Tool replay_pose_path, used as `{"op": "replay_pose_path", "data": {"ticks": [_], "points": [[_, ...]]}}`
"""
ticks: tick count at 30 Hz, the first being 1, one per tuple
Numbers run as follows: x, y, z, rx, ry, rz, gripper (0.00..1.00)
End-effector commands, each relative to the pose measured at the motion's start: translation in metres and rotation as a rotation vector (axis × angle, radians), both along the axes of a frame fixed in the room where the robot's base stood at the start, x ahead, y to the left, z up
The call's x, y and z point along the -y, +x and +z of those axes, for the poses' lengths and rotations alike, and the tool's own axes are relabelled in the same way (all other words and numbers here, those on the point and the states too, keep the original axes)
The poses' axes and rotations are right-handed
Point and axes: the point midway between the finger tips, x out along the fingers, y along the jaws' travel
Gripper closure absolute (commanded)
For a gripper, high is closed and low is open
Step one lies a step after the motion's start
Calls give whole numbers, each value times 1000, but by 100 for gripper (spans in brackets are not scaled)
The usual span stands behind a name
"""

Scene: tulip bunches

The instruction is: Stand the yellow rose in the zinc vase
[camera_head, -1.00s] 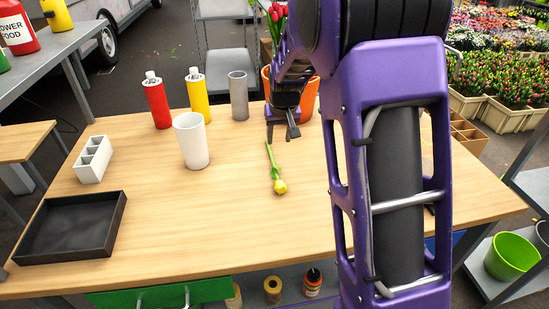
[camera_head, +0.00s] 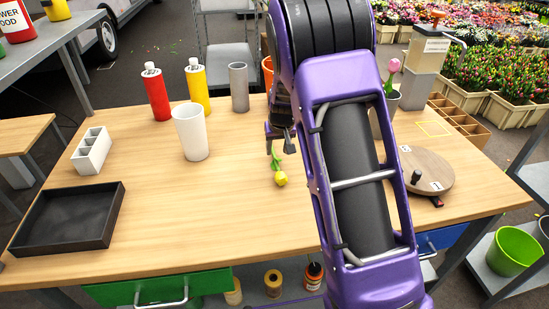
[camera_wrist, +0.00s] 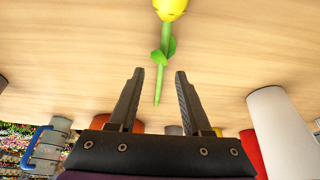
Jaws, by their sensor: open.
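The yellow rose (camera_head: 281,179) lies on the wooden table, its bloom toward the near edge and its green stem pointing away. In the wrist view, the bloom (camera_wrist: 170,8) is at the top and the stem's end reaches down between the fingers. My gripper (camera_head: 281,146) is above the stem end, open and empty; its two fingers also show in the wrist view (camera_wrist: 160,75). The zinc vase, a plain grey cylinder (camera_head: 239,87), stands upright at the back of the table, left of my gripper.
A white vase (camera_head: 190,133), red bottle (camera_head: 156,95) and yellow bottle (camera_head: 198,90) stand left of my gripper. A black tray (camera_head: 30,233) and white divided holder (camera_head: 91,151) are at left. A round wooden board (camera_head: 430,172) lies at right. The front middle is clear.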

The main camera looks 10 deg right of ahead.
Motion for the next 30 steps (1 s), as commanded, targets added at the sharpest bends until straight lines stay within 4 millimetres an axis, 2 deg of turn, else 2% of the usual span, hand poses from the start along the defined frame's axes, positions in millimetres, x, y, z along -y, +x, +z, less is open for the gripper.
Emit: {"op": "replay_pose_path", "data": {"ticks": [3,7,17,25,30], "points": [[-2,8,-20,-2,-1,0,51],[-3,15,-36,-2,-1,1,51],[-3,18,-41,0,0,0,51],[-3,18,-41,0,0,0,98],[-3,18,-41,0,0,0,100]]}}
